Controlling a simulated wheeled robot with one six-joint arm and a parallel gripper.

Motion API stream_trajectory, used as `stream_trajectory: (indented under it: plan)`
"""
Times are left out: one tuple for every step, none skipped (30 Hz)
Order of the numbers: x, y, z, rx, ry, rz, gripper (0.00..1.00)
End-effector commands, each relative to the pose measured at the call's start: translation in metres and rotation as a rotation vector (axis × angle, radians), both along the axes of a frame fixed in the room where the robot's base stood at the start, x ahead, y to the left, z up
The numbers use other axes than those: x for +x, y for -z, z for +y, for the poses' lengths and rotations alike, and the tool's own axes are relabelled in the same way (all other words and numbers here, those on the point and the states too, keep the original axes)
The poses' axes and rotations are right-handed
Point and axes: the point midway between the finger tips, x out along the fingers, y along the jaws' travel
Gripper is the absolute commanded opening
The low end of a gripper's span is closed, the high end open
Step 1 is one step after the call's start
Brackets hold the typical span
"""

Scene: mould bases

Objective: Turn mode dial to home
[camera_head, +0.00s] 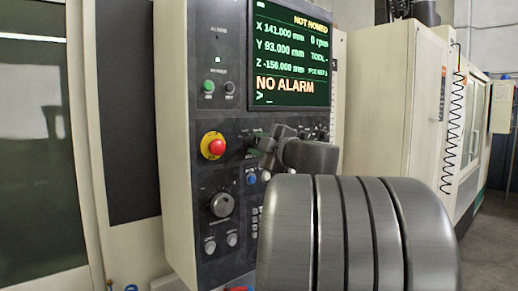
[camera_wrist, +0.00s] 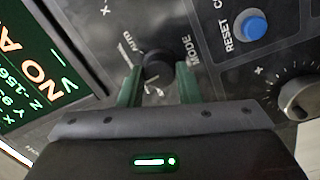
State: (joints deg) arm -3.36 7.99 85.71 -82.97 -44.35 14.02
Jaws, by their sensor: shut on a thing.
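The mode dial (camera_wrist: 155,64) is a small round black knob on the dark control panel, beside the labels MODE and AUTO in the wrist view. The other position labels are partly covered or too blurred to read, and I cannot tell which one the dial points at. My gripper (camera_wrist: 158,82) has one finger on each side of the dial and is shut on it. In the head view my gripper (camera_head: 266,142) reaches the panel below the screen and hides the dial. The screen (camera_head: 290,50) reads NOT HOMED and NO ALARM.
A blue RESET button (camera_wrist: 249,25) and a larger grey knob (camera_wrist: 298,97) lie to the right of the dial in the wrist view. A red emergency stop (camera_head: 214,146) sits left of my gripper. A beige cabinet (camera_head: 395,100) stands at the right.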

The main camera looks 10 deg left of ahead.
Motion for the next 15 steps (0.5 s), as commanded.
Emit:
stream_trajectory:
  plan:
    - [0.0004,0.0029,-0.0004,-0.021,0.001,-0.026,0.08]
    - [0.0005,0.0029,-0.0003,-0.034,0.001,-0.042,0.08]
    - [0.0005,0.0028,-0.0003,-0.050,0.001,-0.062,0.08]
    - [0.0005,0.0027,-0.0004,-0.061,0.000,-0.077,0.08]
    - [0.0005,0.0027,-0.0004,-0.072,0.001,-0.092,0.08]
    - [0.0006,0.0026,-0.0004,-0.085,0.000,-0.108,0.08]
    - [0.0006,0.0026,-0.0004,-0.094,0.000,-0.120,0.08]
    - [0.0005,0.0026,-0.0003,-0.102,0.000,-0.130,0.08]
    - [0.0005,0.0025,-0.0003,-0.113,0.000,-0.143,0.08]
    - [0.0006,0.0025,-0.0003,-0.120,0.000,-0.152,0.08]
    - [0.0006,0.0025,-0.0003,-0.126,-0.001,-0.160,0.08]
    - [0.0006,0.0025,-0.0003,-0.134,0.000,-0.169,0.08]
    - [0.0006,0.0024,-0.0003,-0.138,-0.001,-0.175,0.08]
    - [0.0006,0.0023,-0.0003,-0.142,0.000,-0.180,0.08]
    - [0.0006,0.0023,-0.0003,-0.147,-0.001,-0.186,0.08]
